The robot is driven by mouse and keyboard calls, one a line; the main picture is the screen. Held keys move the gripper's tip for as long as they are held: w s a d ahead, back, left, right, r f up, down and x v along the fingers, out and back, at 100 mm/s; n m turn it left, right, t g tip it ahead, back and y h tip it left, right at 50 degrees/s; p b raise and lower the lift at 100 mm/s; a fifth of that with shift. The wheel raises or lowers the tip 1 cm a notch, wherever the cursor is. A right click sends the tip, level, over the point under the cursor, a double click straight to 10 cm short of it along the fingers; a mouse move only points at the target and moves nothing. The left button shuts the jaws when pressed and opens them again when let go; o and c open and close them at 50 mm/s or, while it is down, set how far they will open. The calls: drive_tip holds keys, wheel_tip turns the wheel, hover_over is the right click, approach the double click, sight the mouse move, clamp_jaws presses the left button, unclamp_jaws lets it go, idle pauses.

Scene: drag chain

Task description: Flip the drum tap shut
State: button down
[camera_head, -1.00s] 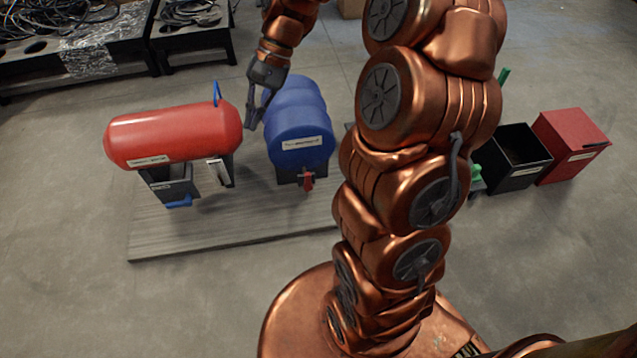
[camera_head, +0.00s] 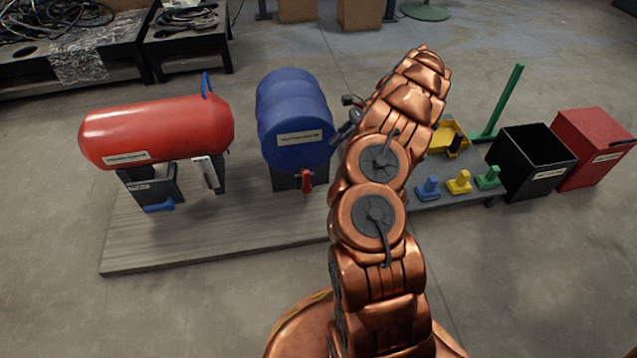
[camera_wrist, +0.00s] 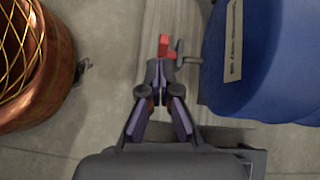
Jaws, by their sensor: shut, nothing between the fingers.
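The blue drum (camera_head: 293,112) lies on its side on a dark stand, its labelled face toward me. Its red tap handle (camera_head: 307,181) hangs down below that face. In the wrist view the drum (camera_wrist: 268,60) fills the upper right. The red tap handle (camera_wrist: 164,46) and a grey tap stem (camera_wrist: 181,56) show just beyond my fingertips. My gripper (camera_wrist: 160,70) is shut and empty, its tips close to the tap; I cannot tell if they touch it. In the head view my gripper (camera_head: 347,126) is beside the drum's right side, partly hidden by my arm.
A red tank (camera_head: 158,130) with blue levers stands left of the drum on the same grey board (camera_head: 220,240). Right of my arm are blue, yellow and green pieces (camera_head: 459,181), a green post (camera_head: 504,100), a black bin (camera_head: 531,175) and a red box (camera_head: 596,145).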

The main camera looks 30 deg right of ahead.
drive_tip(key=s+d+f+m+b, duration=0.1)
drive_tip(key=s+d+f, duration=0.1)
drive_tip(key=d+f, duration=0.2)
wheel_tip(320, 180, down, 2)
drive_tip(key=shift+d+f+m+t, duration=0.1)
drive_tip(key=shift+d+m+t, duration=0.2)
drive_tip(key=shift+d+m, duration=0.1)
drive_tip(key=b, duration=0.7)
approach(306, 179)
wheel_tip(306, 179, down, 5)
drive_tip(key=w+a, duration=0.1)
drive_tip(key=a, duration=0.1)
drive_tip(key=shift+w+a, duration=0.25)
drive_tip(key=shift+w, duration=0.15)
drive_tip(key=shift+p, duration=0.85)
